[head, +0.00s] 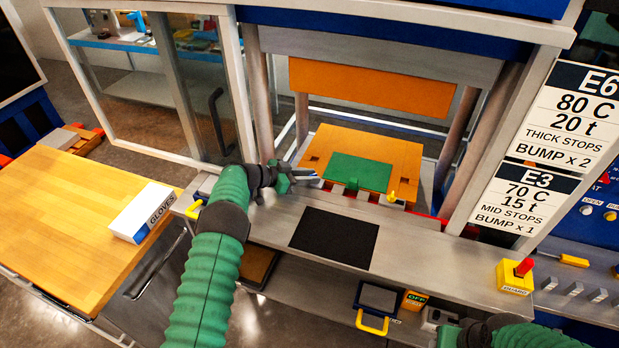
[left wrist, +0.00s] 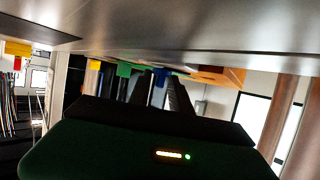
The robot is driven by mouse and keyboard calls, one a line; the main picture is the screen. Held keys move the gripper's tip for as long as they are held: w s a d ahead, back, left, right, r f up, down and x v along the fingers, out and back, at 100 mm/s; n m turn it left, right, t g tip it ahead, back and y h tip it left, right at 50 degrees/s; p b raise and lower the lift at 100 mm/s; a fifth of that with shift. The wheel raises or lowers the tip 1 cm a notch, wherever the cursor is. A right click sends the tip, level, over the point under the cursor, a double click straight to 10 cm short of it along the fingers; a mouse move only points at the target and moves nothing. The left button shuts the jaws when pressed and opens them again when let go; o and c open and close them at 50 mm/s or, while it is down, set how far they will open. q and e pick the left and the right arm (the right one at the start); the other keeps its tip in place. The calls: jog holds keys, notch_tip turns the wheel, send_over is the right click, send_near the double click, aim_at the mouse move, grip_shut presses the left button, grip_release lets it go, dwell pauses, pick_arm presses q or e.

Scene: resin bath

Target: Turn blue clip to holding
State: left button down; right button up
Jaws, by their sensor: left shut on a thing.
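My left gripper (head: 308,179) is at the front left edge of the orange press plate (head: 398,150), under the orange-faced upper part of the press. In the left wrist view, the blue clip (left wrist: 160,74) shows as a small blue piece just beyond my dark fingers. My left gripper is shut on it. In the head view the clip is mostly hidden by the gripper, and its turned position cannot be read. A green clip (head: 352,186) and a yellow clip (head: 391,197) sit to the right along the same edge. My right gripper (head: 448,337) is at the bottom edge, partly cut off.
A green sheet (head: 358,171) lies on the plate. A black mat (head: 334,237) lies on the grey ledge (head: 405,245) in front. A GLOVES box (head: 143,212) is on the wooden table (head: 75,225) at left. A red-knobbed yellow GUARD box (head: 514,278) is at right.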

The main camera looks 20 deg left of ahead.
pick_arm(q)
jog(key=c, duration=1.5)
grip_release()
jog(key=shift+c, duration=0.2)
jog(key=shift+a, duration=0.1)
jog(key=shift+r, duration=0.4)
jog(key=shift+s+r+b, duration=0.15)
jog(key=shift+r+b, duration=0.2)
jog(key=shift+r, duration=0.3)
jog(key=shift+s+r+b, duration=0.15)
jog(key=shift+r+b, duration=0.2)
jog(key=shift+r, duration=0.25)
jog(key=s+d, duration=0.1)
jog(key=s, duration=0.4)
jog(key=s+d+r+b, duration=0.1)
jog(key=s+d, duration=0.1)
jog(key=s, duration=0.2)
jog(key=s+d+b, duration=0.1)
jog(key=s, duration=0.4)
jog(key=shift+s+d+r, duration=0.25)
jog(key=shift+s+d, duration=0.1)
